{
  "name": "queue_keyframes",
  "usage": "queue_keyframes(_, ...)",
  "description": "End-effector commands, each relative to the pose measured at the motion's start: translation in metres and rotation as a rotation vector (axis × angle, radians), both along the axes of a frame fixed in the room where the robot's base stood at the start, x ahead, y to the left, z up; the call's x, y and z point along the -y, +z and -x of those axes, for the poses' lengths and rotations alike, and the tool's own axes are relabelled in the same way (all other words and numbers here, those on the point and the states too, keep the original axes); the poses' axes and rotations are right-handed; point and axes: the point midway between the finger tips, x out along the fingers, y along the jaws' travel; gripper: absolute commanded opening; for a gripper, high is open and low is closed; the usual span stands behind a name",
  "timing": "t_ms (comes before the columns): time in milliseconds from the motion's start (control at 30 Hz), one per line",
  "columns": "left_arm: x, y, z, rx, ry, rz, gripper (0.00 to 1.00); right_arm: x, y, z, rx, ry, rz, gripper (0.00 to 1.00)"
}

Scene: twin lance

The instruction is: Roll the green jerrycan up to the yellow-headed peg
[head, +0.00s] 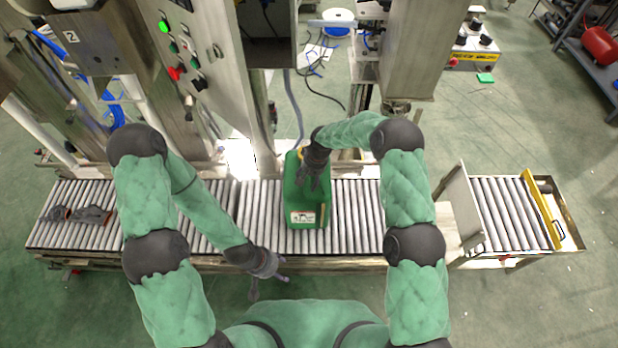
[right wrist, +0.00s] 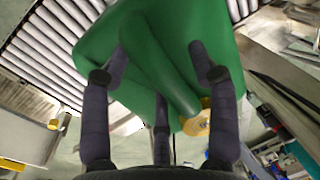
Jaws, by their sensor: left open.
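The green jerrycan (head: 305,205) stands upright on the roller conveyor in the head view, with a pale label on its near side. Its handle (right wrist: 165,65) and yellow cap (right wrist: 197,124) show in the right wrist view. My right gripper (head: 312,182) is over the jerrycan's top. In the right wrist view its fingers (right wrist: 158,62) are spread wide on both sides of the handle, with visible gaps. My left gripper (head: 268,287) is open and empty, in front of the conveyor's near edge. I cannot make out a yellow-headed peg; it may be hidden behind my arms.
The roller conveyor (head: 258,215) runs left to right, with dark parts (head: 85,214) lying at its left end. An upright metal plate (head: 463,210) stands before the right roller section, which ends at a yellow bar (head: 541,208). Machine columns stand behind the conveyor.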

Motion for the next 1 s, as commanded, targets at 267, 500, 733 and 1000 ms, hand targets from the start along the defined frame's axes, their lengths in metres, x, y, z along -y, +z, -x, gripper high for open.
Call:
queue_keyframes(267, 0.000, 0.000, 0.000, 0.000, 0.000, 0.000, 0.57, 0.000, 0.000, 0.000, 0.000, 0.000, 0.000, 0.00)
queue_keyframes(500, 0.000, 0.000, 0.000, 0.000, 0.000, 0.000, 0.57, 0.006, 0.000, 0.000, 0.000, -0.001, 0.000, 0.00)
queue_keyframes(733, 0.000, 0.001, 0.000, 0.000, 0.000, 0.000, 0.57, 0.021, 0.000, 0.000, -0.001, -0.001, 0.000, 0.00)
queue_keyframes(1000, 0.000, 0.001, 0.000, 0.000, 0.000, 0.000, 0.57, 0.037, -0.001, 0.001, -0.002, -0.002, 0.000, 0.00)
